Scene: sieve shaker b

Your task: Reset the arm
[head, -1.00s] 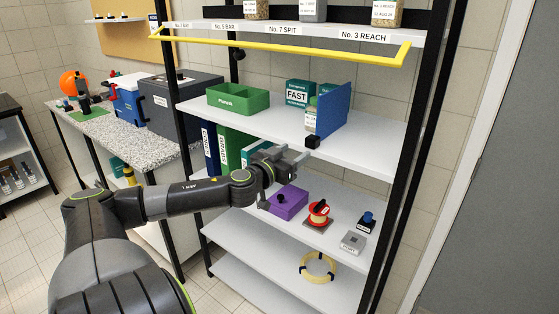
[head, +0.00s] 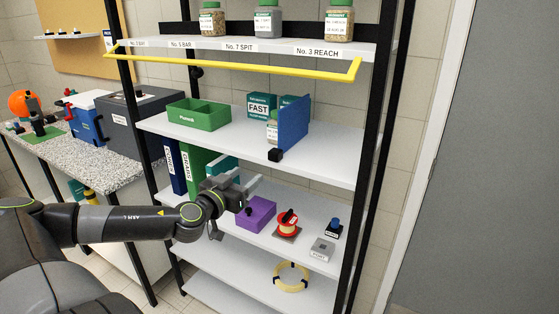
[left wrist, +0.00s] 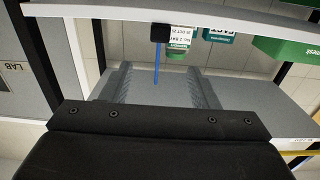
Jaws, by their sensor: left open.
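My left arm comes in from the left in the head view. Its gripper (head: 238,205) is open and empty, in front of the rack near the purple box (head: 256,213); I cannot tell the gap to the box. In the left wrist view, the two fingers of my left gripper (left wrist: 160,85) stand wide apart with nothing between them. That view looks upside down, with the blue panel (left wrist: 156,67) seen edge-on beyond the fingers and a labelled bottle (left wrist: 178,50) behind it. My right gripper is in neither view.
The middle shelf holds a green tray (head: 199,114), a teal FAST box (head: 260,106) and the upright blue panel (head: 293,121). A red spool (head: 287,224) is on the lower shelf. A yellow rail (head: 235,65) runs along the upper shelf. A speckled counter (head: 75,160) stands left.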

